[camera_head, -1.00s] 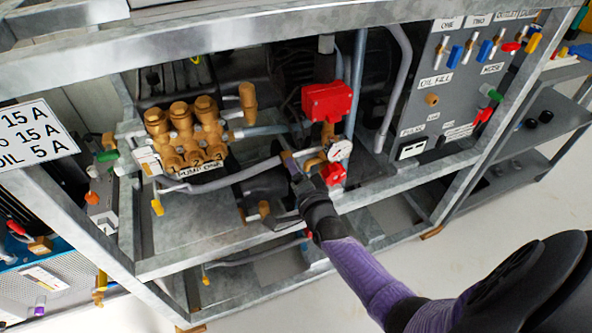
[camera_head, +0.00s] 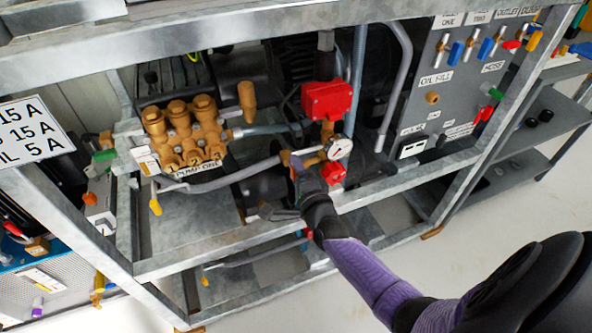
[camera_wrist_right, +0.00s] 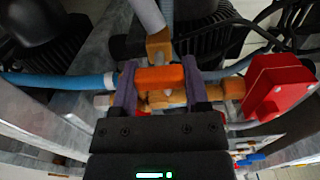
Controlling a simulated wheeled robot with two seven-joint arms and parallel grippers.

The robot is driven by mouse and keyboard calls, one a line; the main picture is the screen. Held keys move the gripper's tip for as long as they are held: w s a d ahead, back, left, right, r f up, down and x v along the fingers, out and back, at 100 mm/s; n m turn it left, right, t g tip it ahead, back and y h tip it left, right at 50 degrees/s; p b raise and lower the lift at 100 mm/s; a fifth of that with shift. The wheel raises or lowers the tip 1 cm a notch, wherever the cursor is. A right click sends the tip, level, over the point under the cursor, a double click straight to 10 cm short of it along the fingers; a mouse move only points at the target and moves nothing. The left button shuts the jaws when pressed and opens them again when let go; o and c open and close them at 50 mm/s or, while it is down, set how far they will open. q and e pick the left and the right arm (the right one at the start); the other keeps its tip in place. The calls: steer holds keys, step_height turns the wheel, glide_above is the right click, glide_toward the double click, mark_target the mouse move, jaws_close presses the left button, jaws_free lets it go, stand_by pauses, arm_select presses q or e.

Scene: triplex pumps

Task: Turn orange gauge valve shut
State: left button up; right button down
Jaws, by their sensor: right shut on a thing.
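The orange gauge valve handle (camera_wrist_right: 160,79) is a small block that lies crosswise between my two purple fingers in the right wrist view. My right gripper (camera_wrist_right: 160,86) is shut on it, one finger at each end. In the head view my right gripper (camera_head: 296,168) reaches up to the brass pipework just left of the round white gauge (camera_head: 340,149), and it mostly hides the handle. My left gripper is in neither view.
A red box (camera_head: 327,100) sits above the gauge and a smaller red part (camera_head: 333,173) below it. The brass pump head (camera_head: 185,132) stands to the left. A galvanized frame bar (camera_head: 370,196) runs close under my right wrist.

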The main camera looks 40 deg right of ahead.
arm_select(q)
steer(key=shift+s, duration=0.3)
arm_select(e)
steer(key=shift+f, duration=0.1)
steer(key=shift+c, duration=0.4)
jaws_free()
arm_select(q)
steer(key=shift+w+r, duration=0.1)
arm_select(e)
steer(key=shift+s, duration=0.1)
arm_select(q)
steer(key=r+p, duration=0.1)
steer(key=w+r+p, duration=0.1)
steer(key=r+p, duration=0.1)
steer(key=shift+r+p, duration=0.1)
steer(key=shift+p, duration=0.2)
arm_select(e)
steer(key=v, duration=0.9)
steer(key=shift+s+a, duration=0.15)
steer(key=shift+s, duration=0.2)
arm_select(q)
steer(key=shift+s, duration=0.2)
